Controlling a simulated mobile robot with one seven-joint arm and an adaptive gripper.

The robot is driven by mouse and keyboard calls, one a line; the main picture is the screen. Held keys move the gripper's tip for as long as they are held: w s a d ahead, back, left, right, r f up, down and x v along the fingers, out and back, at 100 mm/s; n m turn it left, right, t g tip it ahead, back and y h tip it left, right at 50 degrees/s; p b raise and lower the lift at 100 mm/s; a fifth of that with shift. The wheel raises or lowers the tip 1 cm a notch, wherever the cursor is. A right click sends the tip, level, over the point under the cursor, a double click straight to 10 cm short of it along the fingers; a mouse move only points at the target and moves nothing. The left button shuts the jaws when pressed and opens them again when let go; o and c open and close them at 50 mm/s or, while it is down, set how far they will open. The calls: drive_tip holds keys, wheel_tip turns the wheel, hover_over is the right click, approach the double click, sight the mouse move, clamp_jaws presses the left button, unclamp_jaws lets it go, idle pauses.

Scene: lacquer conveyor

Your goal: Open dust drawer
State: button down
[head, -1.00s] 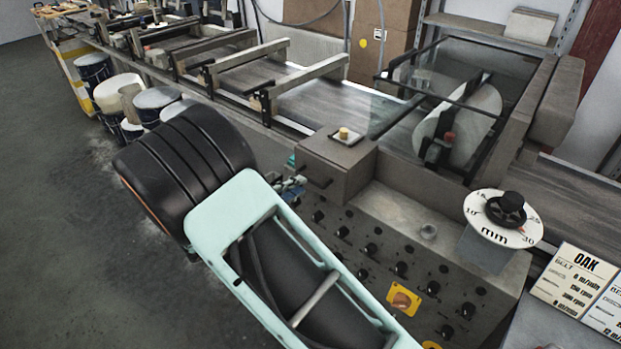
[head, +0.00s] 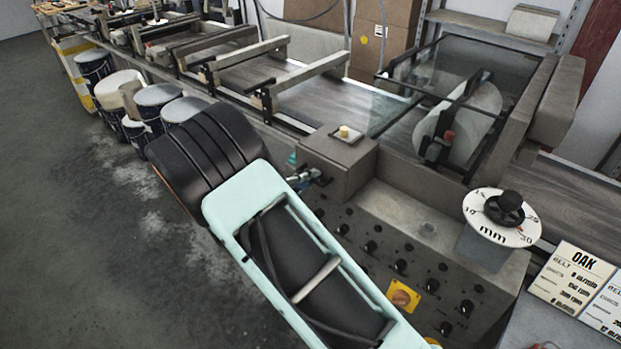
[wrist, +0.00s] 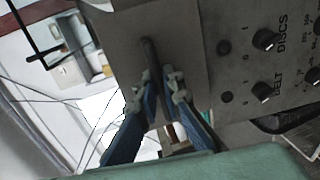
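A dark bar handle (wrist: 151,60) stands on the plain grey front of a box (head: 334,160) at the near side of the machine. No drawer label shows, so I cannot tell for sure that this is the dust drawer. My gripper (wrist: 161,88) has its blue fingers and grey pads on either side of the handle's near end. The fingertips are close together, but whether they press on the handle is unclear. In the head view the gripper (head: 308,178) is at the box front, and the handle is mostly hidden behind it. The box front looks closed.
A control panel with several black knobs (head: 400,266) lies right of the handle. A round mm dial (head: 502,216) stands further right. Paint buckets (head: 157,97) stand along the conveyor at the left. The floor (head: 80,220) in front is clear.

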drive_tip(key=shift+a, duration=0.1)
drive_tip(key=f+b+v, duration=0.1)
drive_tip(key=b+v, duration=0.1)
drive_tip(key=v, duration=0.4)
drive_tip(key=f+b+v, duration=0.1)
drive_tip(key=b+v, duration=0.2)
drive_tip(key=v, duration=0.3)
drive_tip(key=shift+s+f, duration=0.25)
drive_tip(key=shift+f, duration=0.05)
drive_tip(key=shift+a, duration=0.1)
drive_tip(key=c, duration=2.3)
unclamp_jaws()
drive_tip(key=shift+c, duration=0.2)
drive_tip(key=v, duration=1.2)
